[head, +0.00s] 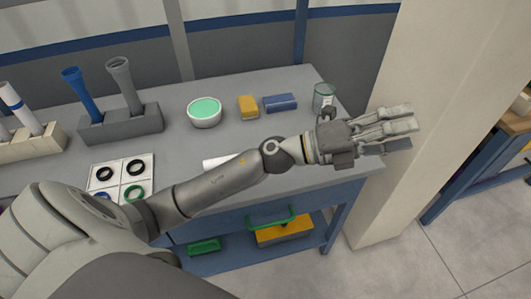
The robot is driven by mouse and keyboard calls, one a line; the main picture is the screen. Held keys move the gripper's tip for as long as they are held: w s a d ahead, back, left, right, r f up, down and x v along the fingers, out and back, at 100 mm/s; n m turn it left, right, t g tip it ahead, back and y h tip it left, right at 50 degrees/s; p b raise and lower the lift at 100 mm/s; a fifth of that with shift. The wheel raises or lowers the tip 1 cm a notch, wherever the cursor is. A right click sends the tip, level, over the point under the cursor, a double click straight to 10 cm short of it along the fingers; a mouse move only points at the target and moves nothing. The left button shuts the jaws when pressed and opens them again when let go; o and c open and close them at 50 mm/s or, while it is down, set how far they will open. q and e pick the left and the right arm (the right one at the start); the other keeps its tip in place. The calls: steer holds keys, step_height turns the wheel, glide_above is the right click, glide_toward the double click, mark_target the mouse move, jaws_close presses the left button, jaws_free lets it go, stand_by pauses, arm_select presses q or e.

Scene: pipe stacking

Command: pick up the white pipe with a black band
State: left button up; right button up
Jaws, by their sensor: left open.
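A white pipe (216,162) lies on the grey worktop, mostly hidden behind my left forearm; no black band shows on its visible part. Another white pipe (17,105) with a blue band leans in a pale holder at the far left. My left arm reaches across the front of the table. My left gripper (410,127) is open and empty, past the table's right edge, beside the beige pillar and well right of both white pipes. My right gripper is not in view.
A grey holder (121,124) carries a blue and a grey pipe. A bowl (204,112) with green contents, a yellow sponge (248,107), a blue block (280,103) and a glass jar (324,96) stand behind my arm. A white panel (121,174) with rings lies front left.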

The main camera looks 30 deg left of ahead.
arm_select(q)
step_height(320, 180, down, 12)
steer(key=a+m+g+y, duration=0.2)
steer(key=m+g+y, duration=0.4)
steer(key=m+g, duration=0.45)
steer(key=a+f+g+y, duration=0.1)
steer(key=a+f+y, duration=0.2)
steer(key=a+y, duration=1.65)
steer(key=a+f+h, duration=0.1)
steer(key=a+h, duration=0.1)
steer(key=a+f+h, duration=0.2)
steer(key=a+h, duration=0.1)
steer(key=w+a+f+h, duration=0.1)
steer(key=a+f+h, duration=0.1)
steer(key=shift+a+m+p, duration=0.3)
steer(key=shift+m+p, duration=0.05)
steer(key=shift+w+f+p, duration=0.25)
steer(key=shift+f+p, duration=0.15)
steer(key=shift+f, duration=1.05)
steer(key=shift+w+f+p, duration=0.2)
steer(key=shift+f+p, duration=0.15)
steer(key=shift+f, duration=1.05)
steer(key=c, duration=1.1)
